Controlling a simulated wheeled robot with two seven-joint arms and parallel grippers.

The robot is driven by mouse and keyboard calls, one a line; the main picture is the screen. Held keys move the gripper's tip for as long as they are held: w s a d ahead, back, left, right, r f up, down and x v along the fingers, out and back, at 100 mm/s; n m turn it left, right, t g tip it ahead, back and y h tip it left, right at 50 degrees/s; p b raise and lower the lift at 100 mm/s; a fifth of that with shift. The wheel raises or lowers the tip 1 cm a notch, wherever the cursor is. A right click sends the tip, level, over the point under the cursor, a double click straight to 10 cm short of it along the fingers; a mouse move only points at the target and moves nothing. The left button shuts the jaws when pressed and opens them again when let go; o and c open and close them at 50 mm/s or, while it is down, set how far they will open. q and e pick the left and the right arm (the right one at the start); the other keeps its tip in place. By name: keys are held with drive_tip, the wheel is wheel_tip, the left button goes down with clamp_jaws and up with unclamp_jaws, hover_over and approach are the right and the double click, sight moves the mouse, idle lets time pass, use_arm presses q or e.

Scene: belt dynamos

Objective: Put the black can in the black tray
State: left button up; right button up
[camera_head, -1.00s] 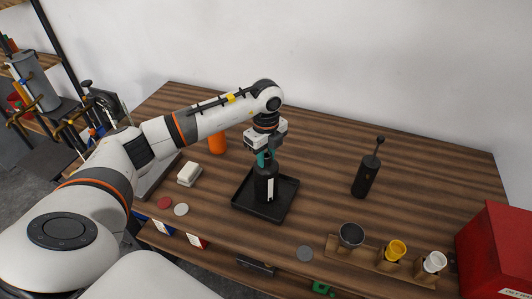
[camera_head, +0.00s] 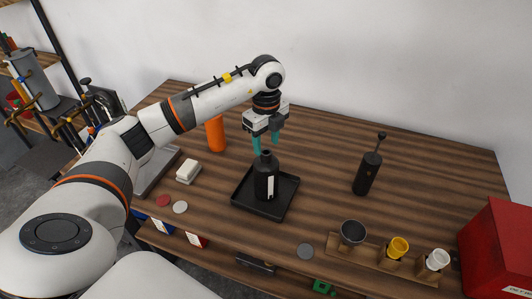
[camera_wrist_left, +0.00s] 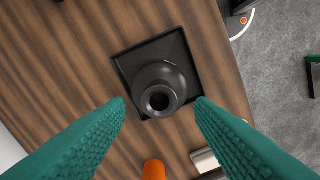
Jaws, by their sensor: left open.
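The black can (camera_head: 265,178), bottle-shaped with a narrow neck and a white label, stands upright inside the black tray (camera_head: 243,202). My left gripper (camera_head: 265,145) is open above the can, its teal fingers apart and clear of it. In the left wrist view the can (camera_wrist_left: 160,92) shows from above, inside the tray (camera_wrist_left: 125,67), with its round opening facing up. The teal fingertips (camera_wrist_left: 160,104) are on either side of the view and hold nothing. My right gripper is not in view.
An orange bottle (camera_head: 215,134) and a white block (camera_head: 188,171) stand left of the tray. A black grinder-like item (camera_head: 366,174) stands to the right. A wooden holder with cups (camera_head: 397,247) and a red box (camera_head: 497,250) are at the front right.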

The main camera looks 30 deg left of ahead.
use_arm(q)
wheel_tip(320, 180, up, 8)
drive_tip(key=b, duration=0.1)
drive_tip(key=shift+b, duration=0.35)
